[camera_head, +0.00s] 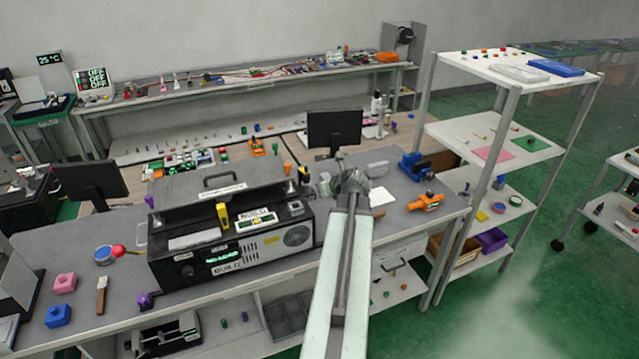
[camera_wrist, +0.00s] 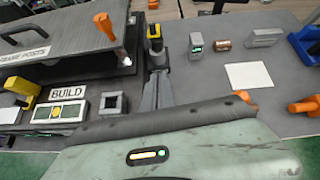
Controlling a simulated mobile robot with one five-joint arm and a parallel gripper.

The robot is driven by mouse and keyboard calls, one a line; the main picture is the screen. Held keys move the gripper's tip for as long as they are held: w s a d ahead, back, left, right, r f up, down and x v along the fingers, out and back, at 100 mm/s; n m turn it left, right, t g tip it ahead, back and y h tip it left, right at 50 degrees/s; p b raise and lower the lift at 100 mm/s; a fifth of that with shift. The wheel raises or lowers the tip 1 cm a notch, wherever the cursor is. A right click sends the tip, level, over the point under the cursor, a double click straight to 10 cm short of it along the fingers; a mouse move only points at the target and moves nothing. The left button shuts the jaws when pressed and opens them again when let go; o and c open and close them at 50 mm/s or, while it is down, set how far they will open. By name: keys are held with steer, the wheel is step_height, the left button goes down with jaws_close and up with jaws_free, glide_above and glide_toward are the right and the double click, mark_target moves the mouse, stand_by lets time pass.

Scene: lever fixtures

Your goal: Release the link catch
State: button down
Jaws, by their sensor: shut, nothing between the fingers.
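A black machine box (camera_head: 285,240) stands on the grey bench with its grey handled lid (camera_head: 220,184) over the back part. A yellow lever (camera_head: 222,214) stands on its front; it also shows at the left of the wrist view (camera_wrist: 22,92). A red-knobbed lever (camera_head: 118,251) sticks out at the box's left side. No part is readable as the link catch, so I cannot tell which it is. My gripper (camera_head: 352,178) is shut and empty, right of the box. In the wrist view its fingers (camera_wrist: 157,88) point toward a black post with a yellow top (camera_wrist: 154,38), apparently apart from it.
An orange peg (camera_wrist: 104,26) stands by the lid corner. A BUILD panel (camera_wrist: 62,110) is on the box. A blue vise (camera_head: 415,165), an orange clamp (camera_head: 426,202) and a white sheet (camera_wrist: 248,76) lie to the right. A monitor (camera_head: 334,130) stands behind. A shelf rack (camera_head: 500,130) bounds the right.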

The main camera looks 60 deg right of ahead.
steer(key=w+d+f, duration=0.1)
steer(key=w, duration=0.1)
steer(key=w+d+f+b, duration=0.1)
steer(key=w+d, duration=0.1)
steer(key=w, duration=0.1)
steer(key=w+d+f+b, duration=0.1)
steer(key=w+d, duration=0.1)
steer(key=w, duration=0.1)
steer(key=shift+d+f, duration=0.1)
steer(key=shift+d, duration=0.05)
steer(key=shift+w+d+r, duration=0.1)
steer(key=shift+w+r, duration=0.1)
steer(key=shift+r, duration=0.1)
steer(key=shift+d, duration=0.15)
steer(key=shift+w+r+p, duration=0.1)
steer(key=shift+p, duration=0.25)
stand_by(1.3)
steer(key=shift+r, duration=0.15)
